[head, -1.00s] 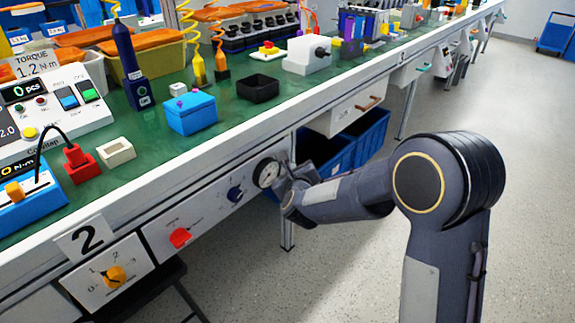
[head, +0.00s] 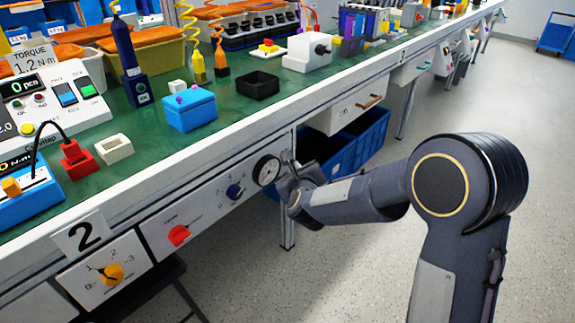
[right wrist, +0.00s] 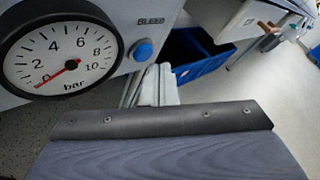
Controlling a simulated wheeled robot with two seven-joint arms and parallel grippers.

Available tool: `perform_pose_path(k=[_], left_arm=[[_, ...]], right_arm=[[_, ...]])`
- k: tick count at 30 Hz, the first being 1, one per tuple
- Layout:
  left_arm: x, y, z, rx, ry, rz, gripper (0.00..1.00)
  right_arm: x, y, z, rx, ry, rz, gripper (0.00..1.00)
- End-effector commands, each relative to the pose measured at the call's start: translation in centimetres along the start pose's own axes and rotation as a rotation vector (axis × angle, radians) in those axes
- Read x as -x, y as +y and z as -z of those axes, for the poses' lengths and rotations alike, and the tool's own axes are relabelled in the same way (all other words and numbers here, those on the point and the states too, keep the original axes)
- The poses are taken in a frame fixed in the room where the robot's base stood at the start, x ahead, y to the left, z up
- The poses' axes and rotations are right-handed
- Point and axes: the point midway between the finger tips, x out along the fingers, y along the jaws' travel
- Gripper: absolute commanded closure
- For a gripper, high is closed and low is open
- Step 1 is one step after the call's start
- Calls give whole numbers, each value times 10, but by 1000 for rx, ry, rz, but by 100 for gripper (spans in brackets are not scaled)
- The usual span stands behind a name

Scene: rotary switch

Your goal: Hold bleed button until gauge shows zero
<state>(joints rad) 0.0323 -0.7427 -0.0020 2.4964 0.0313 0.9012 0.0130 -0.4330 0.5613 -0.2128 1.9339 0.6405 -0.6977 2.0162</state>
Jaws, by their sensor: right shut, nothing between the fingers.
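The round pressure gauge (right wrist: 72,52) fills the left of the right wrist view, marked in bar. Its red needle points at the 0 mark. The blue bleed button (right wrist: 143,50) sits on the panel just right of the gauge, under a label reading BLEED. No finger shows on the button in this view. In the head view the gauge (head: 266,170) is at the right end of the panel, and the button is hidden by my right gripper (head: 288,169). That gripper is shut and empty, close to the panel. My left gripper is not in view.
The panel also carries a blue knob (head: 235,191) and a red knob (head: 179,235). A yellow rotary switch (head: 111,273) is at lower left. Blue bins (head: 345,146) stand under the bench, right of and behind the gripper. The floor at right is open.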

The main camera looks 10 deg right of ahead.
Motion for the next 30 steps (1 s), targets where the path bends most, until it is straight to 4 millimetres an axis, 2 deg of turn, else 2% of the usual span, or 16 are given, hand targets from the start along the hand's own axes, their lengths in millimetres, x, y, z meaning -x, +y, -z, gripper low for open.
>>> perform_pose_path(k=[12, 24, 30], left_arm=[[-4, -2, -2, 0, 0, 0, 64], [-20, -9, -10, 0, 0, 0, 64], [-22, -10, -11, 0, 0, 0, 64]], right_arm=[[4, -3, 3, 0, 0, 0, 100], [30, -22, 24, 0, -1, 0, 100], [37, -26, 27, 1, -1, -1, 100]])
